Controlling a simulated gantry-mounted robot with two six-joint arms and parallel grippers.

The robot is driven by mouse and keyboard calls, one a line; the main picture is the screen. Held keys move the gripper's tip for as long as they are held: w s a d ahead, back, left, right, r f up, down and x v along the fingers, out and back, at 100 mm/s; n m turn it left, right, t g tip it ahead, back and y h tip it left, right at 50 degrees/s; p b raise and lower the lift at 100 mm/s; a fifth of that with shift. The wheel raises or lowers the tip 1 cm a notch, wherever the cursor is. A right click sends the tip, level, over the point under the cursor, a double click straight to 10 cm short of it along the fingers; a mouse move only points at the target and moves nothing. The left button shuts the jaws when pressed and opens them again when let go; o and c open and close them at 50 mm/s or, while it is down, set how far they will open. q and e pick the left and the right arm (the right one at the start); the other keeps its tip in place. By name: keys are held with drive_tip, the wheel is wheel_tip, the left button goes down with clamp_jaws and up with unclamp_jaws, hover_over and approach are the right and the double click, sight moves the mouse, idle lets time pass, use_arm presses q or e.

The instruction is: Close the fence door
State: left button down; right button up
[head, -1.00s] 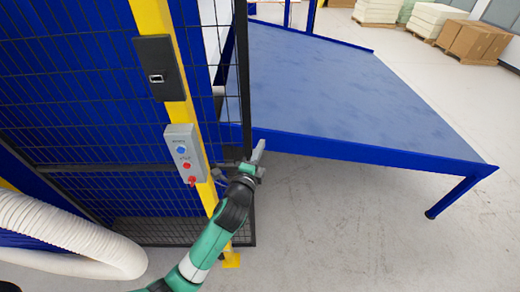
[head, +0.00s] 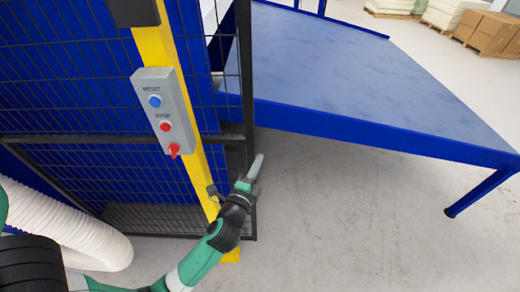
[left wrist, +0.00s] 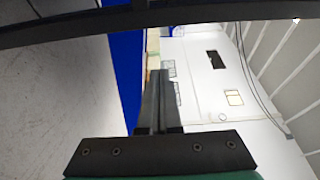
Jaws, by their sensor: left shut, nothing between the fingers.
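The fence door is a black-framed mesh panel in the head view, its free vertical edge (head: 247,100) standing right of the yellow post. My left gripper (head: 257,165) is shut and empty, just right of the lower part of that edge. I cannot tell whether it touches the frame. In the left wrist view, the shut fingers (left wrist: 160,78) point forward, with a dark frame bar (left wrist: 220,12) across the top. My right gripper is not in view.
The yellow post (head: 190,130) carries a grey button box (head: 162,110). A blue table (head: 350,80) stands to the right, its leg (head: 475,195) on the floor. A white hose (head: 70,225) lies lower left. Grey floor (head: 350,220) is clear below the table's front edge.

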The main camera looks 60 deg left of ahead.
use_arm(q)
drive_tip(key=w+a+p, duration=0.1)
drive_tip(key=w+a, duration=0.2)
drive_tip(key=a, duration=0.6)
drive_tip(key=shift+w+r, duration=0.2)
drive_tip(key=shift+w, duration=0.15)
